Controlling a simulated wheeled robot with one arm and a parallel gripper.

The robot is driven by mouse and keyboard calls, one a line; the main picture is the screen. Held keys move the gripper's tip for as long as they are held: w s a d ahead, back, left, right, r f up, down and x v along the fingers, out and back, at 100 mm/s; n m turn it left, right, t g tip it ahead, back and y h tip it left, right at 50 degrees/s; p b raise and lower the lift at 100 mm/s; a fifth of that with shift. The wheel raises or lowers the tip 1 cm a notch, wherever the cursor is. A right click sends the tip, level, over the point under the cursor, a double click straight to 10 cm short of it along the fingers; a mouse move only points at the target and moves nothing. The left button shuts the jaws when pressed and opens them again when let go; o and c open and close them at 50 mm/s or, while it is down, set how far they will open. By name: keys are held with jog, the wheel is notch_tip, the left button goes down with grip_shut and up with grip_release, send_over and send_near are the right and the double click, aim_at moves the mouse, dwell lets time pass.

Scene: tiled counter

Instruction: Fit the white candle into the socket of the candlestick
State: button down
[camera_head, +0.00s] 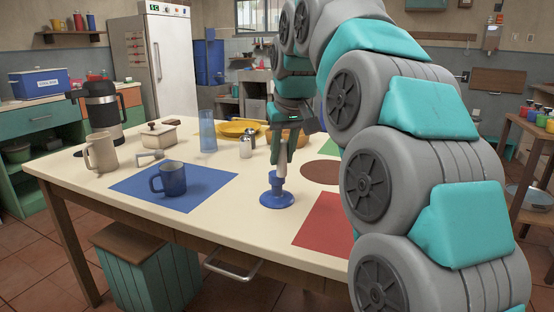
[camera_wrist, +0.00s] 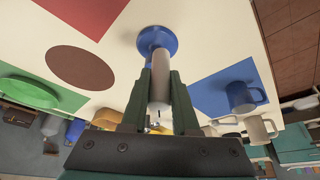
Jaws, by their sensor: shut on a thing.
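My gripper (camera_head: 279,148) is shut on the white candle (camera_head: 282,171) above the table. The candle is upright in the head view, with its lower end at the top of the blue candlestick (camera_head: 278,199). In the wrist view my gripper (camera_wrist: 160,72) has the candle (camera_wrist: 160,88) between its two green fingers. The round blue base of the candlestick (camera_wrist: 157,36) shows beyond the candle's far end. The candle's end and the fingers hide the socket, so I cannot tell whether the candle is inside it or just over it.
A blue mug (camera_head: 172,179) stands on a blue mat (camera_head: 208,188) to the left. A red mat (camera_head: 325,222) and a brown round mat (camera_head: 319,171) lie to the right. A glass (camera_head: 207,131), small jar (camera_head: 246,146) and yellow plates (camera_head: 238,128) stand behind. My arm covers the right side.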

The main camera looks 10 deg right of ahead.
jog(key=w, duration=0.5)
jog(key=shift+w+f+p, duration=0.3)
jog(key=shift+p, duration=0.05)
jog(key=shift+f, duration=1.75)
jog(key=shift+f, duration=0.1)
jog(key=shift+f, duration=0.1)
jog(key=c, duration=0.7)
grip_release()
jog(key=shift+f, duration=0.1)
